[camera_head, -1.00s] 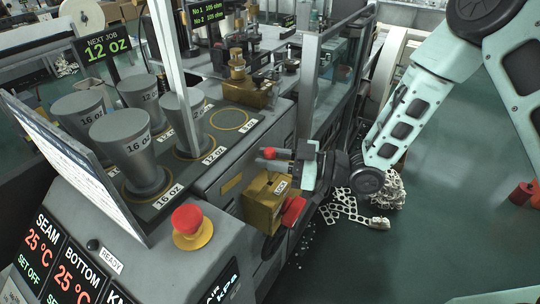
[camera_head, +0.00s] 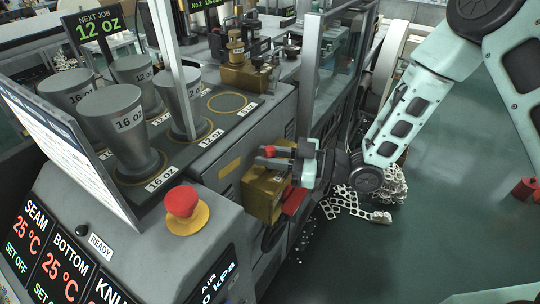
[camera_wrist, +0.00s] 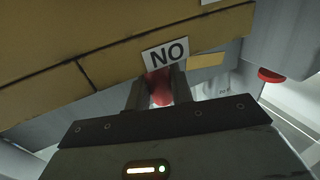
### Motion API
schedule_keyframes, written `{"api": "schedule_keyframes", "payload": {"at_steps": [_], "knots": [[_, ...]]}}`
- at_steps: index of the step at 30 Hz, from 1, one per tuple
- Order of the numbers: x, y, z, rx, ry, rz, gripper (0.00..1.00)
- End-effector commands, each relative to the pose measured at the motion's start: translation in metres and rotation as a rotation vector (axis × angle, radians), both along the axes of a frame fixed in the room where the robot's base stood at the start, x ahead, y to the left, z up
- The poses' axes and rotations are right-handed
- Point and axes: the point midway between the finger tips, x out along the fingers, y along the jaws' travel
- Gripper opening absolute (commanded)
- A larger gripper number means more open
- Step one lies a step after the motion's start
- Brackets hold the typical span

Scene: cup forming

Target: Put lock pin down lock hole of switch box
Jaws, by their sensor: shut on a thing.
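My gripper (camera_head: 274,157) is shut on the lock pin, whose red head (camera_head: 268,151) shows between the fingertips. The pin's red part (camera_wrist: 160,88) also shows between the two fingers in the wrist view. The switch box (camera_head: 262,197) is a yellow-brown box on the machine's side, with a red handle (camera_head: 294,201) at its right. In the head view my gripper overlaps the space just above the box's top. The lock hole and the pin's lower end are hidden. In the wrist view a white "NO" label (camera_wrist: 166,55) is beyond the fingers, against a yellow-brown surface (camera_wrist: 70,60).
The grey machine with upturned cups (camera_head: 118,127) fills the left. A red stop button (camera_head: 183,202) on a yellow base is at the front.

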Motion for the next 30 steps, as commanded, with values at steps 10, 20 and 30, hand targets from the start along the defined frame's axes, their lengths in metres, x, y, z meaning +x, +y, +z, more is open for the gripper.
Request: {"api": "schedule_keyframes", "payload": {"at_steps": [10,20,30], "knots": [[0.000,0.000,0.000,0.000,0.000,0.000,0.48],[0.000,0.000,0.000,0.000,0.000,0.000,0.48],[-0.006,-0.031,-0.004,-0.002,0.000,-0.004,0.48]]}}
